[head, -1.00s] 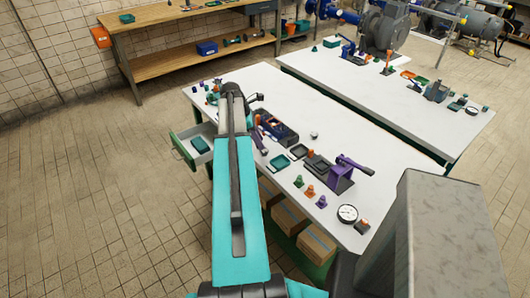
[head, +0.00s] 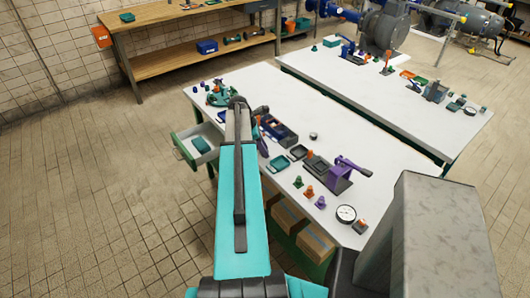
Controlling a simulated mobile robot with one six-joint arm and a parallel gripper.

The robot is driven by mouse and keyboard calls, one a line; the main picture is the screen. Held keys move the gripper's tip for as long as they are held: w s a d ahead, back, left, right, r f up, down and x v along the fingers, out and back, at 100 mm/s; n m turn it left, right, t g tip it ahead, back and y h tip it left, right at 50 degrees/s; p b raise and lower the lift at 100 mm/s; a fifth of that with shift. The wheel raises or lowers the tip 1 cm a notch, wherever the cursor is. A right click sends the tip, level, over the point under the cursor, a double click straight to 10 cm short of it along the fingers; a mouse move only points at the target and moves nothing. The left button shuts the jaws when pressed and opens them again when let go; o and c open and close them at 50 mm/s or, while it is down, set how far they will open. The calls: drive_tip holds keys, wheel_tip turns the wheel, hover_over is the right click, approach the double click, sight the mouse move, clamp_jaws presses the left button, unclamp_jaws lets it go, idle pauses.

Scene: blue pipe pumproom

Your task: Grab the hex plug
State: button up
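My arm reaches up the middle of the head view over the white table (head: 375,165). Its far end hides what lies beyond and under it; a small dark part shows beside the end, and whether my gripper is open or shut cannot be made out. I cannot tell for sure which item is the hex plug. Small candidates are a green (head: 298,182), an orange (head: 309,191) and a purple fitting (head: 321,202) at the near edge, and a small pale round piece (head: 313,136) further back. My arm's end is apart from these.
A purple-handled device (head: 342,175), a gauge (head: 346,214), a dark bin (head: 279,131) and a teal round item (head: 217,96) are on the table. An open drawer (head: 195,148) juts out left. A second white table (head: 390,95) stands behind; floor at left is clear.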

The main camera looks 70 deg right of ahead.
idle(0.4)
drive_tip(key=c, duration=0.8)
drive_tip(key=shift+r, duration=0.15)
drive_tip(key=shift+r+b, duration=0.7)
drive_tip(key=shift+r, duration=0.4)
drive_tip(key=w+a+b, duration=0.1)
drive_tip(key=w+a, duration=0.2)
drive_tip(key=a, duration=0.1)
drive_tip(key=w+a+r+b, duration=0.1)
drive_tip(key=w+a+b, duration=0.1)
drive_tip(key=a, duration=0.3)
drive_tip(key=w+a+r+b, duration=0.1)
drive_tip(key=w+a, duration=0.2)
drive_tip(key=a, duration=0.1)
drive_tip(key=shift+w+a+r+b, duration=0.2)
drive_tip(key=shift+w+r+b, duration=0.1)
drive_tip(key=shift+w, duration=0.1)
